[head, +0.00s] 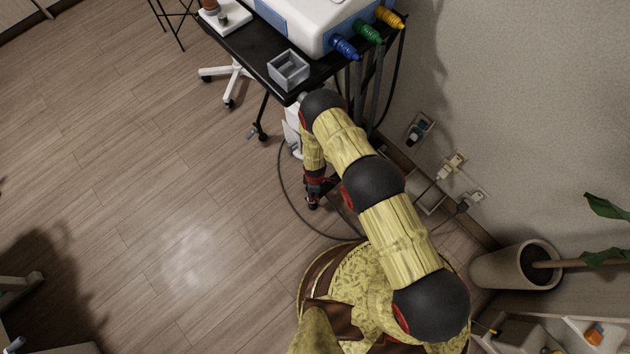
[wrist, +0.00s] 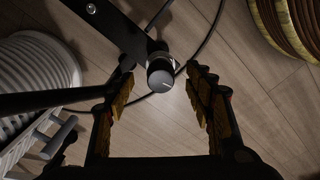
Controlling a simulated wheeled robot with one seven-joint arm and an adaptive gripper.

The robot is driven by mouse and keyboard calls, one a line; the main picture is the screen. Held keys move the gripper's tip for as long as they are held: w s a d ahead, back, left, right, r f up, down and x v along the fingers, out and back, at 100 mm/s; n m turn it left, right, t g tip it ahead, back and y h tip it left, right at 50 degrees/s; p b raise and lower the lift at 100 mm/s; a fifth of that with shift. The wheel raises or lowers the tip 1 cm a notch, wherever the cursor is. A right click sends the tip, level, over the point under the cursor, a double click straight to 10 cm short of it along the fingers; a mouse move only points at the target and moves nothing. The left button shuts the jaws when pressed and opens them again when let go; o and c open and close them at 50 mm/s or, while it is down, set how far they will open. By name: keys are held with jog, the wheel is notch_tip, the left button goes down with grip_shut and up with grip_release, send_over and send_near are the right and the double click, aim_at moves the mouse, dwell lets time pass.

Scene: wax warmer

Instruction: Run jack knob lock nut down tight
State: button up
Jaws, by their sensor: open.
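In the wrist view a short round knob (wrist: 161,80) with a dark grey face and a pale tick mark sits at the end of a black bar (wrist: 112,27). A black collar is partly visible behind it; I cannot make out a separate lock nut. My gripper (wrist: 160,88) is open, with one finger left of the knob and one right of it. Clear gaps show on both sides, and neither finger appears to touch it. In the head view my gripper (head: 314,192) hangs low beside the cart, and the knob cannot be made out there.
A black cart (head: 262,66) carries a white machine (head: 310,18) and a grey open box (head: 288,70). A cable (head: 283,192) loops over the floor. A white ribbed part (wrist: 30,72) lies left in the wrist view.

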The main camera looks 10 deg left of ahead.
notch_tip(320, 180, down, 8)
jog(key=b, duration=0.3)
jog(key=shift+r, duration=0.2)
jog(key=c, duration=1.1)
jog(key=shift+c, duration=0.3)
